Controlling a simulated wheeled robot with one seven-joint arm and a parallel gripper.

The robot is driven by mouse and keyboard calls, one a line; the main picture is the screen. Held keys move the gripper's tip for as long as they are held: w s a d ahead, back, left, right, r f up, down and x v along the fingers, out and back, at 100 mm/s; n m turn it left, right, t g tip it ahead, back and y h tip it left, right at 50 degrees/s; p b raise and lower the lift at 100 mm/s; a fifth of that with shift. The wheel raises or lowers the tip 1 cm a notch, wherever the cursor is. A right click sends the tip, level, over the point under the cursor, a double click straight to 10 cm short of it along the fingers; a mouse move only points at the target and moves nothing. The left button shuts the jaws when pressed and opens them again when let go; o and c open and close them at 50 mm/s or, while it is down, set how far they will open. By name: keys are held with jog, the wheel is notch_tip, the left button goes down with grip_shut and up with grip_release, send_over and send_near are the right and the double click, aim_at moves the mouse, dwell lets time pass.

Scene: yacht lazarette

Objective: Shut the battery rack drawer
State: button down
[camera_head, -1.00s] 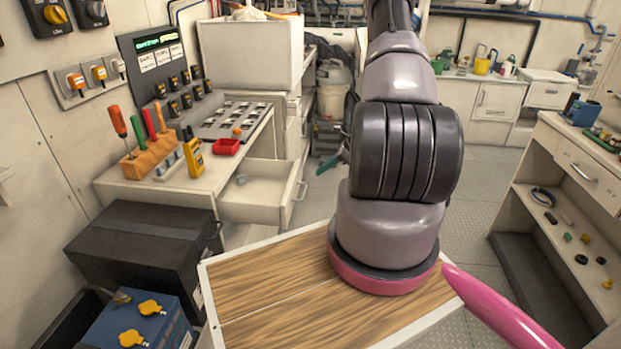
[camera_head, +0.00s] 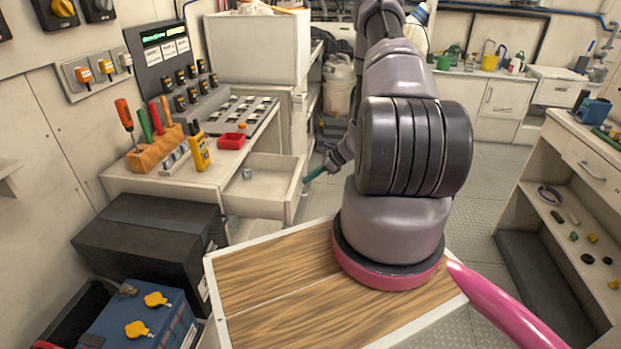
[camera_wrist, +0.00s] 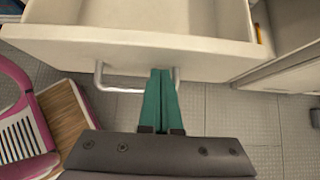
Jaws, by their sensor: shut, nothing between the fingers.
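The drawer (camera_head: 262,204) under the left bench is pulled open, with a small grey-blue item (camera_head: 247,174) inside. Its pale front (camera_wrist: 130,48) and bar handle (camera_wrist: 108,87) show in the wrist view. My gripper (camera_head: 306,179) is just outside the drawer front, to its right in the head view. Its teal fingers (camera_wrist: 161,72) are shut together and empty. Their tips reach the handle area close to the drawer front. I cannot tell whether they touch it. Part of the handle is hidden behind the fingers.
The bench (camera_head: 205,177) carries a tool block, a yellow meter and a red tray (camera_head: 231,142). A black case (camera_head: 150,240) and a blue battery box (camera_head: 135,315) stand front left. Open shelves (camera_head: 560,215) stand at right. The grey floor (camera_head: 490,180) between is clear.

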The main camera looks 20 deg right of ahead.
jog(key=shift+a, duration=0.1)
send_over(249, 185)
jog(key=shift+d, duration=0.25)
jog(key=shift+w+a, duration=0.15)
jog(key=shift+a, duration=0.05)
